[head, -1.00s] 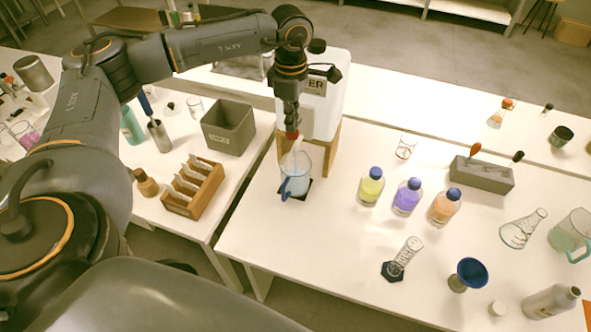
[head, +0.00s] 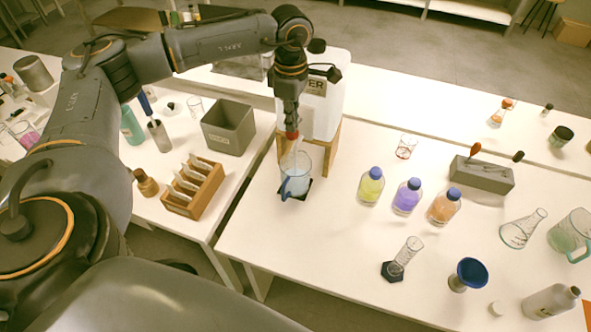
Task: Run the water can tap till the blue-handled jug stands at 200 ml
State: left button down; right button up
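The white water can (head: 325,108) stands on a wooden stand (head: 333,150) at the back left of the right-hand table. The blue-handled jug (head: 296,180) stands upright on a dark pad below the tap, its handle toward the front. It looks pale inside; its level and marks are too small to read. A whitish streak shows between tap and jug. My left gripper (head: 291,128) points down at the red tap, in front of the can. Its fingers are too small and dark to tell whether they are open or shut. My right gripper is not in view.
Bottles of yellow (head: 371,186), purple (head: 407,196) and orange (head: 443,206) liquid stand right of the jug. A grey block (head: 482,176), a measuring cylinder (head: 404,257) and a blue funnel (head: 472,272) are further right. The table front below the jug is clear.

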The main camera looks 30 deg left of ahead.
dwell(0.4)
pick_arm(q)
notch_tip(320, 180, up, 6)
jog(key=p, duration=0.3)
jog(key=shift+p, duration=0.35)
jog(key=shift+f, duration=0.1)
